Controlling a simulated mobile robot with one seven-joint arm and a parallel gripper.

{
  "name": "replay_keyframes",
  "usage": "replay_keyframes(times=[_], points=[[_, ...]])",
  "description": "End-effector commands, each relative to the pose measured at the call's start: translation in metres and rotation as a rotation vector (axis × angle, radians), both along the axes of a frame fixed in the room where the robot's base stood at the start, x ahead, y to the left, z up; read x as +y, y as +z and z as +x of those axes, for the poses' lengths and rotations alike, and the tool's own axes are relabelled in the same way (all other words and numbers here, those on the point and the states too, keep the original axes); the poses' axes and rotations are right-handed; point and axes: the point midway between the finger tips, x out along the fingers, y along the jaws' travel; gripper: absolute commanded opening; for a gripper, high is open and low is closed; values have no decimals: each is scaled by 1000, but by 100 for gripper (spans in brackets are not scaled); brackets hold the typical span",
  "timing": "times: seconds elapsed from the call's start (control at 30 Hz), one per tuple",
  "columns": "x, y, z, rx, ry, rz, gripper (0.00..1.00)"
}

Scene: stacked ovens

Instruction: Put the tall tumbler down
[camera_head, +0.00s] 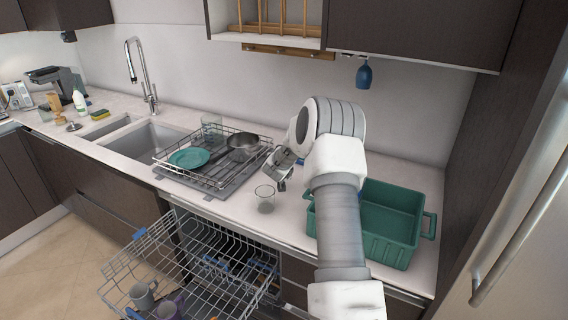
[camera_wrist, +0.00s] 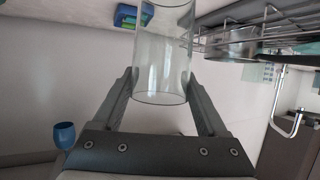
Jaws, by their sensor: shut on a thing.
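The tall tumbler (camera_head: 265,199) is a clear glass, upright at the counter's front, right of the dish rack. My gripper (camera_head: 281,180) reaches it from its upper right. In the wrist view, which is upside down, the tumbler (camera_wrist: 163,60) fills the gap between the two fingers of my gripper (camera_wrist: 160,78). They are shut on its sides near the rim. I cannot tell whether its base touches the counter or is slightly above it.
A wire dish rack (camera_head: 217,172) holds a teal plate (camera_head: 189,158) and a pan (camera_head: 243,141). Another clear glass (camera_head: 212,127) stands behind. A green crate (camera_head: 395,250) is at right. The dishwasher rack (camera_head: 190,265) is pulled out below.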

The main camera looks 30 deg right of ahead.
Motion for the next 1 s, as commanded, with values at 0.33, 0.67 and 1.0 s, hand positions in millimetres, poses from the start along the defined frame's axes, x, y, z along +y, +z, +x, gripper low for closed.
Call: replay_keyframes(times=[0.33,0.67,1.0], points=[[-1,-38,0,-1,-3,1,0],[0,-41,0,-1,-1,-2,0],[0,-43,0,0,0,0,100]])
